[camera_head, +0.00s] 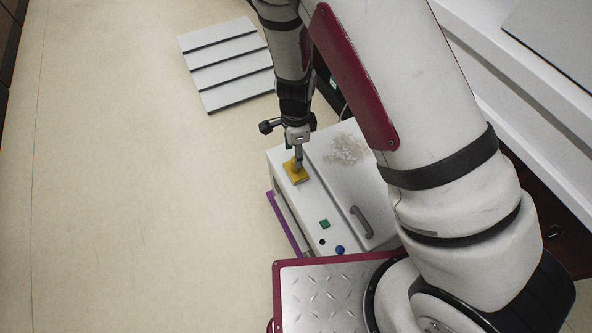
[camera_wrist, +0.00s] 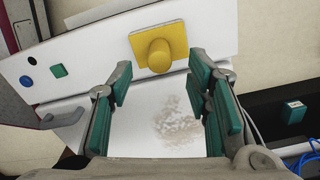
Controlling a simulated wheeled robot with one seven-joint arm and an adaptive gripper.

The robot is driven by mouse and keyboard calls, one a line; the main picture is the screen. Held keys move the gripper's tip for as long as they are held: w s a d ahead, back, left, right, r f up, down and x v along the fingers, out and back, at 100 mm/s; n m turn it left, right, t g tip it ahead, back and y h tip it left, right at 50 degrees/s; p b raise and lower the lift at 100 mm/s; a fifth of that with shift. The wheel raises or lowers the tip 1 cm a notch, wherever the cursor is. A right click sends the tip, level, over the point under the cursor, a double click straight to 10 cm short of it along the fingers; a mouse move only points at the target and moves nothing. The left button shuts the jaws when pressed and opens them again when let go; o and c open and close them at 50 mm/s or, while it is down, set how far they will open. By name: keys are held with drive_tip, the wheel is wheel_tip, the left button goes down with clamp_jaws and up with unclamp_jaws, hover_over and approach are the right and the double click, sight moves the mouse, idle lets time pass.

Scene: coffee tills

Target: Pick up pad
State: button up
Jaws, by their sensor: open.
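The pad is a yellow square with a round knob on top. It lies on the white box's top, near its far left corner, in the head view (camera_head: 296,172). In the wrist view the pad (camera_wrist: 140,42) is at the upper middle, beyond and between my fingertips. My gripper (camera_head: 297,152) is just above the pad in the head view, partly covering it. In the wrist view my gripper (camera_wrist: 160,78) is open with green finger pads, and nothing is between them. I cannot tell whether a finger touches the pad.
The white box (camera_head: 318,188) has a handle (camera_head: 361,222), a green square (camera_head: 324,224), a blue knob (camera_head: 340,250) and a black knob. A brown smudge (camera_head: 348,150) marks its top. A grey slatted panel (camera_head: 228,64) lies on the floor behind. Floor at left is clear.

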drive_tip(key=shift+f+b, duration=1.6)
drive_tip(key=shift+f, duration=1.05)
drive_tip(key=shift+r, duration=0.1)
drive_tip(key=shift+c, duration=0.2)
clamp_jaws()
